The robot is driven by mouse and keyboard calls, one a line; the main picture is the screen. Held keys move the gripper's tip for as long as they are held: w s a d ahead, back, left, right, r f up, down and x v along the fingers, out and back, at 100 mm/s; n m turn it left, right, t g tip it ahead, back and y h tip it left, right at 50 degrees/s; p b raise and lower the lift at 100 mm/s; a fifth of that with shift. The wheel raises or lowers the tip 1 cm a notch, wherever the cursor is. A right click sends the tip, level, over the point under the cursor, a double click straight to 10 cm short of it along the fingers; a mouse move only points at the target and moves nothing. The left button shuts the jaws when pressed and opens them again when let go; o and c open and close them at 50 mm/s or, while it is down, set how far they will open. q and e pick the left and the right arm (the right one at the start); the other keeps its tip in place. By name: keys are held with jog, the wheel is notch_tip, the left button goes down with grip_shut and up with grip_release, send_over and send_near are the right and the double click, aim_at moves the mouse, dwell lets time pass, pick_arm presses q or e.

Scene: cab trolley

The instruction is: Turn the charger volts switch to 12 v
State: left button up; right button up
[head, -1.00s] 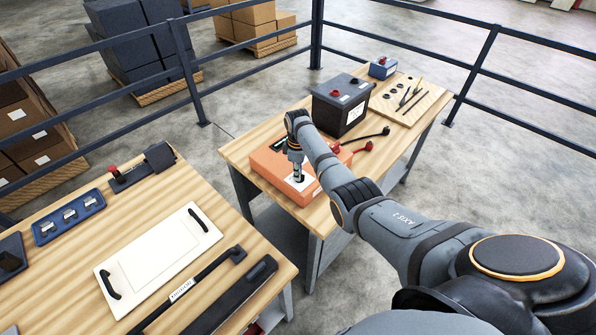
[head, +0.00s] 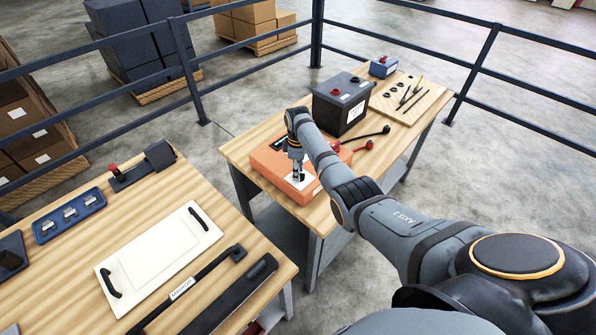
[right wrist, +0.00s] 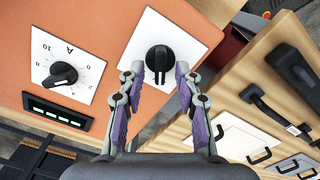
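The charger (head: 272,164) is an orange box on the far workbench in the head view; its face also fills the upper left of the right wrist view (right wrist: 100,25). The volts switch (right wrist: 159,60) is a black knob with a grip bar on a white plate (right wrist: 190,35). Its bar runs up and down in the right wrist view; no volt markings are readable. My right gripper (right wrist: 160,70) is open, one finger either side of the knob, with gaps showing. In the head view, the right gripper (head: 298,174) is over the plate. My left gripper is not in view.
Beside the switch is a second black dial (right wrist: 62,74) marked A, above a green-lit display (right wrist: 58,113). A dark battery (head: 342,105) with red and black leads stands behind the charger. The near bench (head: 160,180) holds a white panel and tools. Railings (head: 400,60) stand behind.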

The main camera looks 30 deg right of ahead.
notch_tip(320, 180, up, 12)
jog(key=shift+f, duration=0.2)
dwell(0.4)
